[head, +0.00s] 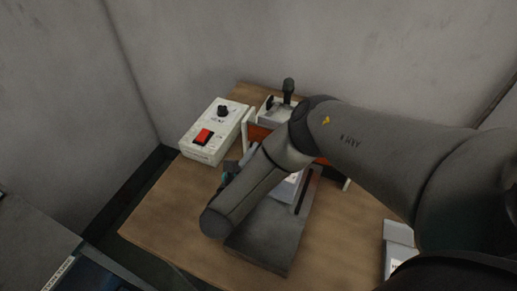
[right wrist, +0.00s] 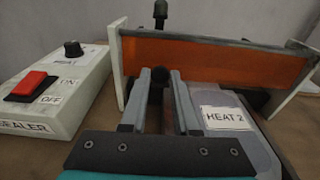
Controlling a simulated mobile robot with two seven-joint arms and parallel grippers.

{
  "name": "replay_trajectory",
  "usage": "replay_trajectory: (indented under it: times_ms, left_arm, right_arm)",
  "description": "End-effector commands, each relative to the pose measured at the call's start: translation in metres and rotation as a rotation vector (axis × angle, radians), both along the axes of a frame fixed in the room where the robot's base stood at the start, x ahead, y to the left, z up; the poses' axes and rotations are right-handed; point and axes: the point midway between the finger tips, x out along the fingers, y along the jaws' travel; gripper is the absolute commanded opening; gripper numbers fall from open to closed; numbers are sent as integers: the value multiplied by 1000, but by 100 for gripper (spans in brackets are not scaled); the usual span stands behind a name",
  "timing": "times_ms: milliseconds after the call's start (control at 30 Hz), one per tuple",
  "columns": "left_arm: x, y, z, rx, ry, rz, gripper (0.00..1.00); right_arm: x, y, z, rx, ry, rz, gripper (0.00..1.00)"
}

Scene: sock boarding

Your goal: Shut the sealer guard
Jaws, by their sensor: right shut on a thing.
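The sealer guard is an orange panel (right wrist: 215,62) between two white side plates, seen upright across the right wrist view. In the head view only small strips of its orange (head: 258,133) show past my right arm. My right gripper (right wrist: 160,82) is shut on a round black knob (right wrist: 159,73) in front of the panel's left part. How the knob joins the guard is hidden. In the head view my right forearm and wrist cover much of the sealer, and the fingertips are hidden. My left gripper is not in view.
A white control box (head: 214,130) with a red ON/OFF switch and black dial stands left of the guard. A grey block labelled HEAT 2 (right wrist: 232,125) lies right of my fingers. A dark upright handle (head: 288,88) stands behind. The wooden table's (head: 165,222) front left is clear.

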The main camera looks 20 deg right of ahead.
Motion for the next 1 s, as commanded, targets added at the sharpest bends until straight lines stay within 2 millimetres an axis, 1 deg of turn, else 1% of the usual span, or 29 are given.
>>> replay_trajectory:
  times_ms: [533,567,600,800,1000]
  left_arm:
    - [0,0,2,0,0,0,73]
    - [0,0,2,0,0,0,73]
    - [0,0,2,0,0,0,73]
    - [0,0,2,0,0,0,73]
    - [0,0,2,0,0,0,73]
  right_arm:
    - [1,-1,0,-15,-13,-2,0]
    - [1,-1,0,-15,-13,-2,30]
    - [1,-1,0,-15,-13,-2,35]
    - [1,-1,-1,-14,-12,-1,57]
    - [1,-1,-1,-14,-11,-1,58]
